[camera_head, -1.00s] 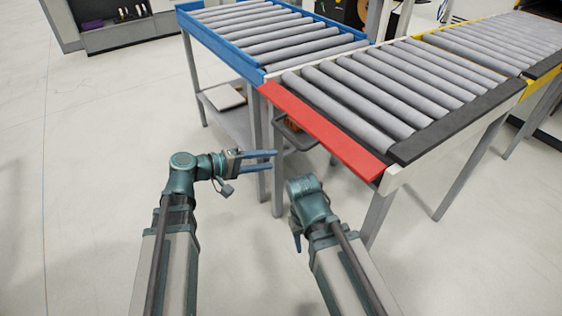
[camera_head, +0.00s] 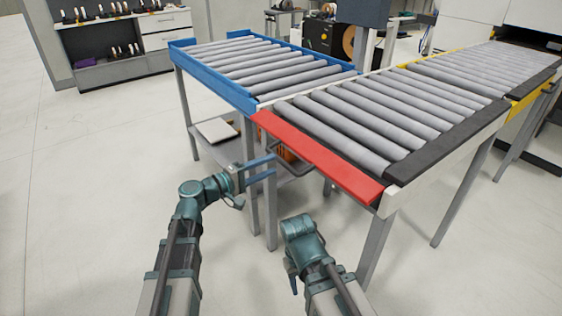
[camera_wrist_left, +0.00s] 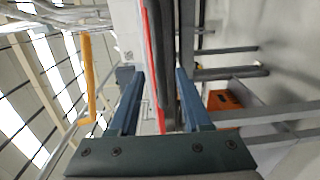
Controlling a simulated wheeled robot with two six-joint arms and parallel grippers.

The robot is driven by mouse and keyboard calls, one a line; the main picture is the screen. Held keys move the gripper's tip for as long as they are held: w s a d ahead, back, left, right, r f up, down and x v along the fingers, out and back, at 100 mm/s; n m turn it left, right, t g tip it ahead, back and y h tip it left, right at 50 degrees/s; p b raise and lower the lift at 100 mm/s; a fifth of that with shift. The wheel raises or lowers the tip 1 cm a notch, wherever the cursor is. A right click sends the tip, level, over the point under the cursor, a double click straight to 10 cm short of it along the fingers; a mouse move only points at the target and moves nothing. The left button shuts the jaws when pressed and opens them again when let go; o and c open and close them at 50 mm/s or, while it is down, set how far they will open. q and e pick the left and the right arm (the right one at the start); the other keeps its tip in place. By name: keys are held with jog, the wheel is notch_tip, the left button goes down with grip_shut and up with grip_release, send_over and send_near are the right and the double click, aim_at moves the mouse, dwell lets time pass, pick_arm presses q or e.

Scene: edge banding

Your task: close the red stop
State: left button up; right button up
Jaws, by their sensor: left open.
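The red stop (camera_head: 318,157) is a long flat red bar along the near end of the grey roller conveyor. A dark loop handle (camera_head: 291,172) hangs from its near side. My left gripper (camera_head: 274,166) is open and empty, its blue fingers pointing right at the left end of the handle. In the left wrist view, the red stop (camera_wrist_left: 152,70) shows as a thin red strip, and the dark handle (camera_wrist_left: 166,65) lies between the open fingers in the picture. Contact cannot be told. My right gripper (camera_head: 292,280) points down, mostly hidden by its wrist.
A blue-framed roller table (camera_head: 215,85) adjoins the conveyor at the left, with grey legs near my left gripper. An orange object (camera_head: 287,155) sits on the shelf below. Open floor (camera_head: 100,180) lies to the left.

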aim_at(281, 161)
pick_arm(q)
jog(key=shift+x, duration=2.55)
grip_shut()
